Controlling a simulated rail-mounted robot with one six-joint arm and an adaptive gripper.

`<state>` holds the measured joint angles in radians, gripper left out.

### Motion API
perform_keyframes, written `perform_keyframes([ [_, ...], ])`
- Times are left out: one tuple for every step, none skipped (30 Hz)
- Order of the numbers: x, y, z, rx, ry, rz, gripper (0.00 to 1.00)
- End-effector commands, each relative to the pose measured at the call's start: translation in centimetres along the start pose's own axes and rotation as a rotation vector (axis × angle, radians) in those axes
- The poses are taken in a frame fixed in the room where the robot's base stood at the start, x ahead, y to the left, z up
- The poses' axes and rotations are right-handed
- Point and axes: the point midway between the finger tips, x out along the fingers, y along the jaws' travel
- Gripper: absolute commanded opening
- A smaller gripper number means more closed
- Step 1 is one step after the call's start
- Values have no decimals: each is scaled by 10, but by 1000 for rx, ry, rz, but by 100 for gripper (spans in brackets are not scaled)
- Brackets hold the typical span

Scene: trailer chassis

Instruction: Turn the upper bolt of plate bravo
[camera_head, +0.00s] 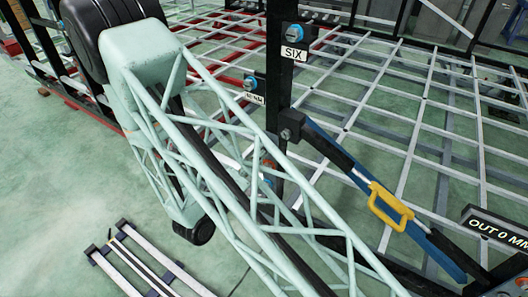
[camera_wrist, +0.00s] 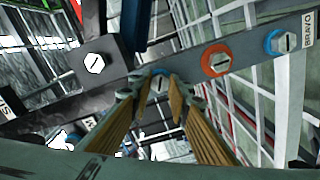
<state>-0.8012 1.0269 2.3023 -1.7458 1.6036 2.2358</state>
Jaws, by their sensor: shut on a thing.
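In the wrist view a dark bar carries a label reading BRAVO (camera_wrist: 307,31) at its right end. Along it from the label sit a blue-ringed bolt (camera_wrist: 276,42), an orange-ringed bolt (camera_wrist: 216,60) and a third bolt with some blue around it (camera_wrist: 159,73). My gripper (camera_wrist: 160,86) has its two brown fingers shut on this third bolt, the one farthest from the label. The fingers partly cover its head. In the head view my arm hides the gripper and most of this part of the post.
A bare slotted bolt (camera_wrist: 94,62) sits left of my fingers. In the head view the post (camera_head: 279,65) bears a SIX label (camera_head: 293,53) and blue-ringed bolts. A blue bar with a yellow handle (camera_head: 390,206) slants beside it, near a display reading OUT 0 MM (camera_head: 498,232).

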Motion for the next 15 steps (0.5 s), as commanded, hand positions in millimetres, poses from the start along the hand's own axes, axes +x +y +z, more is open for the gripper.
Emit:
perform_keyframes([
  [-1,-1,0,35,0,-2,6],
  [-1,-1,0,58,0,-2,6],
  [-1,-1,0,89,0,-1,6],
  [-1,-1,0,113,0,-2,6],
  [-1,-1,0,137,0,-1,6],
  [-1,-1,0,169,0,-1,6],
  [-1,-1,0,192,0,-1,6],
  [-1,-1,0,215,0,-1,6],
  [-1,-1,0,246,0,-2,6],
  [-1,-1,0,269,0,-2,6],
  [-1,-1,0,292,0,-2,6],
  [-1,-1,0,321,0,-2,6],
  [-1,-1,0,342,0,-2,6],
  [-1,-1,0,363,0,-1,6],
  [-1,-1,0,389,0,-2,6],
])
